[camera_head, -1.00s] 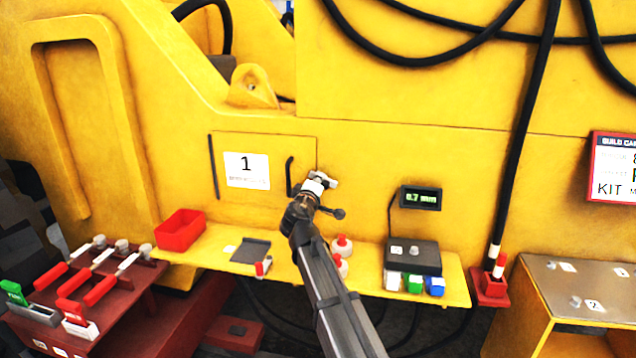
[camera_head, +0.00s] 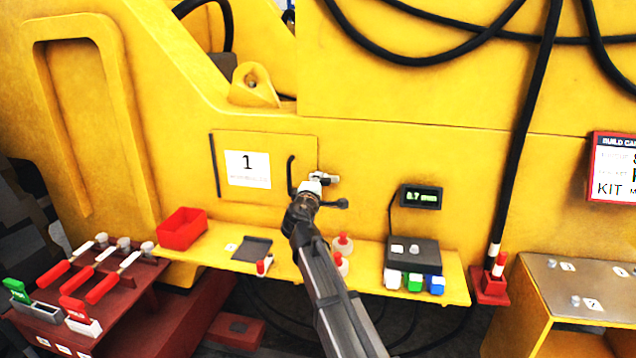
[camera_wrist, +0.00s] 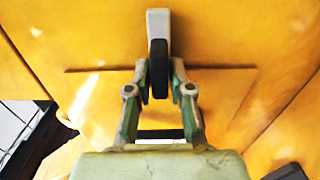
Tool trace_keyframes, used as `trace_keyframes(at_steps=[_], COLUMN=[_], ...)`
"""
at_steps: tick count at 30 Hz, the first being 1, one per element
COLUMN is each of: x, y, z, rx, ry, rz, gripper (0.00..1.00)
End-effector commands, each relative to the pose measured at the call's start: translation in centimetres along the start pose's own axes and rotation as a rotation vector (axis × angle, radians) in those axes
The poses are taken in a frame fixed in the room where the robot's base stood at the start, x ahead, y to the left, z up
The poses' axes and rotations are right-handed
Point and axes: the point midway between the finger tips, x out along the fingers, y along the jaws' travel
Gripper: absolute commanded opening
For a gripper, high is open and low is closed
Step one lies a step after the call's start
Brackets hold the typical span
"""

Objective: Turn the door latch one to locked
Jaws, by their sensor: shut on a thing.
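Door one (camera_head: 235,198) is a yellow panel with a white "1" label, and it looks closed. Its latch (camera_head: 326,178) is a small pale piece at the door's right edge. In the wrist view the latch's dark lever (camera_wrist: 159,70) stands upright in the picture below a pale grey end. My gripper (camera_head: 313,184) is at the latch, and its end partly hides it. In the wrist view my gripper's fingers (camera_wrist: 159,82) close on the dark lever from both sides. I cannot read any locked or unlocked marking.
A black door handle (camera_head: 291,176) is just left of the latch. Below, a yellow shelf (camera_head: 205,257) bears a red bin (camera_head: 181,233), white-and-red bottles (camera_head: 342,245) and a dark box with coloured buttons (camera_head: 413,256). A gauge display (camera_head: 421,197) hangs to the right.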

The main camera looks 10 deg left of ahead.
Motion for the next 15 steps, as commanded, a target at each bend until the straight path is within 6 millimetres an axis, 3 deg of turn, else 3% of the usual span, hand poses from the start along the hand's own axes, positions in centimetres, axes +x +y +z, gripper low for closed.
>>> trace_keyframes(at_steps=[4,5,6,15], x=[0.05,0.05,0.05,-0.02], y=[0.06,0.06,0.06,0.01], z=[-0.01,-0.01,-0.01,0.01], rx=[-0.004,-0.004,-0.004,-0.001], ry=[0.0,0.0,0.0,0.0], rz=[0.002,0.002,0.002,0.001], gripper=[0.0,0.28,0.41,0.41])
